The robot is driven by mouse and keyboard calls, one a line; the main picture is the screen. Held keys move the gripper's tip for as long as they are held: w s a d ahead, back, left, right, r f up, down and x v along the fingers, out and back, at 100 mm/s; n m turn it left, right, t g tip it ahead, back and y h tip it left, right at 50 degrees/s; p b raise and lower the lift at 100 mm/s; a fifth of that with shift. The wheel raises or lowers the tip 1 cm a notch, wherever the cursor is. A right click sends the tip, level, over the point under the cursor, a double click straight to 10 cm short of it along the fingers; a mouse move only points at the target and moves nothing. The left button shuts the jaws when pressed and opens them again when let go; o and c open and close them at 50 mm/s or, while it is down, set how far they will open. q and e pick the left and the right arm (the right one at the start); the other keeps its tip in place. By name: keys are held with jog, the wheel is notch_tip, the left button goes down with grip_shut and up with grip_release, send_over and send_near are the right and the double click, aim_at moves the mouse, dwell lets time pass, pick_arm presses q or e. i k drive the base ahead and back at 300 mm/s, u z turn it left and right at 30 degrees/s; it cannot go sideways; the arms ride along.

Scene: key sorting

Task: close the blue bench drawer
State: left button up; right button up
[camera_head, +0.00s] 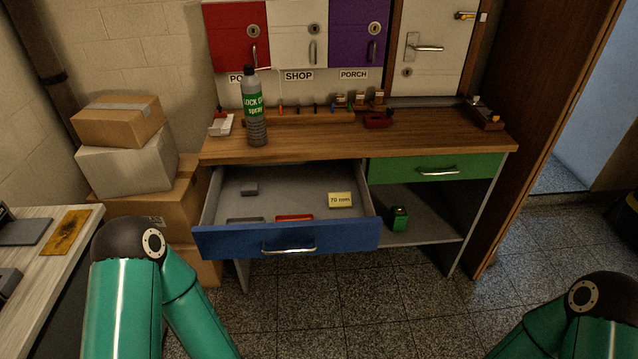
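The blue bench drawer (215,241) is pulled out from the left half of the wooden workbench (330,148). Its silver handle (289,249) is on the blue front face. Inside the drawer lie a small yellow box marked 70 mm, a red flat item, a dark flat item and a small grey block. My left arm's teal links show at the lower left and my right arm's at the lower right corner. Neither gripper's fingers are in the picture.
A green drawer (432,168) on the right is shut. A green can (398,218) stands on the shelf below it. A spray bottle (256,115) stands on the bench top. Stacked boxes (128,165) and a side table (45,262) are on the left. Floor before the bench is clear.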

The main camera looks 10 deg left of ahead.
aim_at(302, 186)
jog(key=z, duration=0.55)
jog(key=k, duration=1.2)
jog(key=u, duration=0.5)
jog(key=i, duration=1)
jog(key=z, duration=0.05)
